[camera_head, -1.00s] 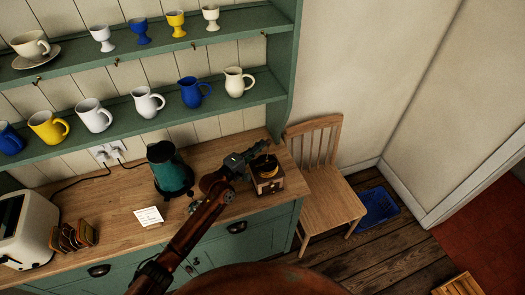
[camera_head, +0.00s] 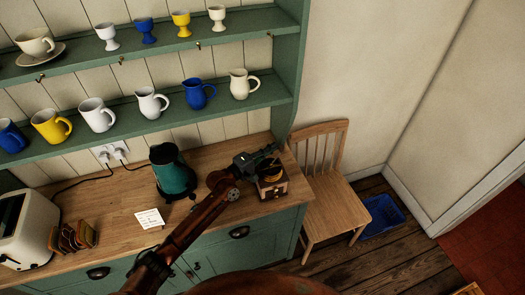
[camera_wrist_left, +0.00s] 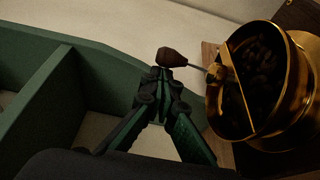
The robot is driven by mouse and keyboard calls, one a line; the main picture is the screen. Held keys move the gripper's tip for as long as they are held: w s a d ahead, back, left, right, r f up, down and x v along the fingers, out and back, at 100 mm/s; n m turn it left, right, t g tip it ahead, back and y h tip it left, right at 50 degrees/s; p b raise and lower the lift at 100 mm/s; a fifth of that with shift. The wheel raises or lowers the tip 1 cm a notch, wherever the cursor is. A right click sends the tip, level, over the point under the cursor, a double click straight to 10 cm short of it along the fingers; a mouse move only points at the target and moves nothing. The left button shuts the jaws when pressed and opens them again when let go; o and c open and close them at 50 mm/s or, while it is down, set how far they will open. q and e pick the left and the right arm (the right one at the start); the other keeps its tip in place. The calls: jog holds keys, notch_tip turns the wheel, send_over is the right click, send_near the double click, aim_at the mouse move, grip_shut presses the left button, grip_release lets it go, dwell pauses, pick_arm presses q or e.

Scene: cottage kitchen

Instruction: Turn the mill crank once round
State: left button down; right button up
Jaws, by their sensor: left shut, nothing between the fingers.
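The coffee mill (camera_head: 271,184) stands at the right end of the wooden counter. It has a wooden box base and a brass bowl (camera_wrist_left: 292,90) with dark beans inside, seen in the left wrist view. Its crank ends in a dark brown knob (camera_wrist_left: 172,57), which points out past the bowl's rim. My left gripper (camera_head: 268,154) is over the back of the mill. In the left wrist view its fingertips (camera_wrist_left: 163,76) are together, empty, just beside the knob; I cannot tell whether they touch it. My right gripper is out of view.
A teal kettle (camera_head: 173,172) stands left of the mill, with a white note (camera_head: 149,218) in front. A toaster (camera_head: 25,228) and toast rack (camera_head: 73,237) are further left. Shelves of mugs (camera_head: 240,85) rise behind. A wooden chair (camera_head: 332,208) stands right of the counter.

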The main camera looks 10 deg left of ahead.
pick_arm(q)
jog(key=shift+s+d+p, duration=0.2)
jog(key=shift+d+p, duration=0.3)
jog(key=shift+d, duration=0.25)
jog(key=shift+s+d+p, duration=0.15)
jog(key=shift+d+p, duration=0.3)
jog(key=shift+d, duration=0.25)
jog(key=shift+a, duration=0.1)
dwell(0.5)
